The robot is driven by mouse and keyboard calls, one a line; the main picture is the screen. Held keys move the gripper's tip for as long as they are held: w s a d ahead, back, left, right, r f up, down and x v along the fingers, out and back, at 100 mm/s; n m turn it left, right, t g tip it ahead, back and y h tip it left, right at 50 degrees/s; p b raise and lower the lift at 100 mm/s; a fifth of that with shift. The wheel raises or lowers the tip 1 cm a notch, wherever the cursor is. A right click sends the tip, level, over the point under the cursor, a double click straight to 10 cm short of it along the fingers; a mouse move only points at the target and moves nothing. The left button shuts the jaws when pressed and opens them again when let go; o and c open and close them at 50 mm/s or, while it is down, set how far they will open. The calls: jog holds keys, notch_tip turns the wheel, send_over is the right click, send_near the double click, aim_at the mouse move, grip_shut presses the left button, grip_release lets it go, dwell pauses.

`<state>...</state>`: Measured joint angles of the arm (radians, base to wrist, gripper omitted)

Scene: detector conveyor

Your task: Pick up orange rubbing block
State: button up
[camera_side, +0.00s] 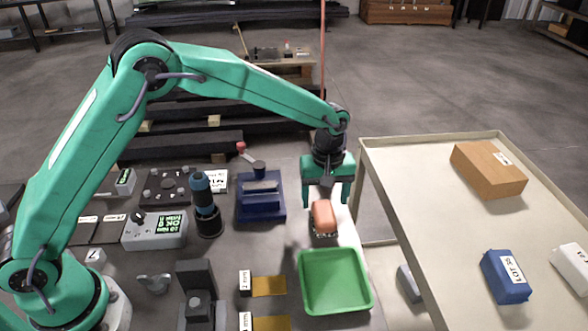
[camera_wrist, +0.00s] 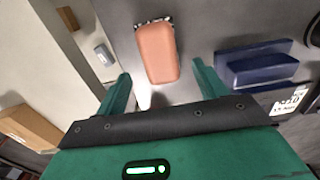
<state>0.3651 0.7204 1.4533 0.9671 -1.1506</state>
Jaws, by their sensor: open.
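The orange rubbing block (camera_side: 323,214) lies on the grey table in the side view, just behind the green tray, with a dark speckled edge along its underside. It also shows in the wrist view (camera_wrist: 157,53), near the top centre. My gripper (camera_side: 328,200) is green and points down above and slightly behind the block. In the wrist view its two fingers (camera_wrist: 160,82) are spread apart, with the block ahead of and between the line of the fingertips. The gripper is open and empty, and no finger appears to touch the block.
A green tray (camera_side: 302,283) sits in front of the block. A blue fixture (camera_side: 261,209) stands to the left, with a dark cylinder (camera_side: 205,205) beyond it. A beige side table (camera_side: 432,215) at right carries a cardboard box (camera_side: 488,169) and a blue block (camera_side: 505,276).

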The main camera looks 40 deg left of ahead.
aim_at(324, 209)
jog(key=shift+f, duration=2.3)
jog(key=c, duration=1.1)
jog(key=shift+c, duration=0.2)
jog(key=shift+r, duration=0.15)
jog(key=shift+r, duration=0.6)
jog(key=r, duration=0.3)
jog(key=shift+s+d+r, duration=0.1)
jog(key=shift+s+d, duration=0.15)
jog(key=s+d+r, duration=0.6)
jog(key=s, duration=0.2)
jog(key=shift+s+d+r, duration=0.2)
jog(key=shift+s+d, duration=0.15)
jog(key=shift+s, duration=0.05)
